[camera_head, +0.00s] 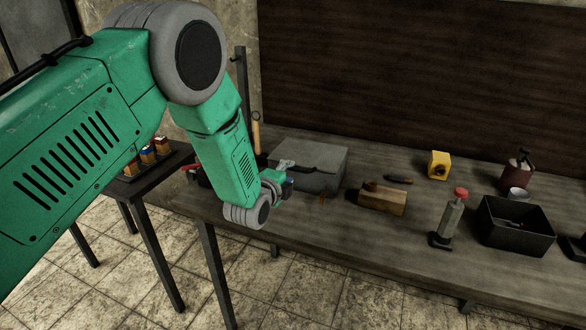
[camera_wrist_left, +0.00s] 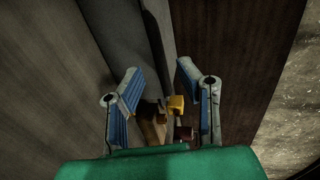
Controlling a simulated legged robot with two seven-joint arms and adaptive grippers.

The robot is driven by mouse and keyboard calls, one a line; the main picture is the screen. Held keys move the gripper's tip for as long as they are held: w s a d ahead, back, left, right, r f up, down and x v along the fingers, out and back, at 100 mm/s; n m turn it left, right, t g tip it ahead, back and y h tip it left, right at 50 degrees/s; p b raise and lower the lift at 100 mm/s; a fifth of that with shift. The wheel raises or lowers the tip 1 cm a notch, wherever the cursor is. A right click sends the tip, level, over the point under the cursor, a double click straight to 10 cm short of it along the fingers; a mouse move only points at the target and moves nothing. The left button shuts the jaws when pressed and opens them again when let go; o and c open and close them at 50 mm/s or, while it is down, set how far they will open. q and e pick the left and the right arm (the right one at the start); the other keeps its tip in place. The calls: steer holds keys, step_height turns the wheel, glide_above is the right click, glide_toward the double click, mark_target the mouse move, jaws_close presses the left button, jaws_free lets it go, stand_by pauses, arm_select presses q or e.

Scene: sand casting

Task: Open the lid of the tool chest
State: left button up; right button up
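The tool chest (camera_head: 318,160) is a grey metal box on the long table, left of the middle in the head view. Its lid looks down, though my gripper covers part of its front left. My left gripper (camera_head: 287,183) is at the chest's front left corner; whether it touches cannot be told. In the left wrist view its blue-padded fingers (camera_wrist_left: 159,78) are spread apart with nothing held between them. A grey surface, probably the chest (camera_wrist_left: 115,40), runs beyond the fingers there. My right gripper is in neither view.
A dark board (camera_head: 420,70) stands behind the table. A smaller table (camera_head: 150,178) with small bottles is at left.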

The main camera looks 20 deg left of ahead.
mark_target(293, 169)
arm_select(q)
steer(key=shift+x, duration=1.85)
jaws_close()
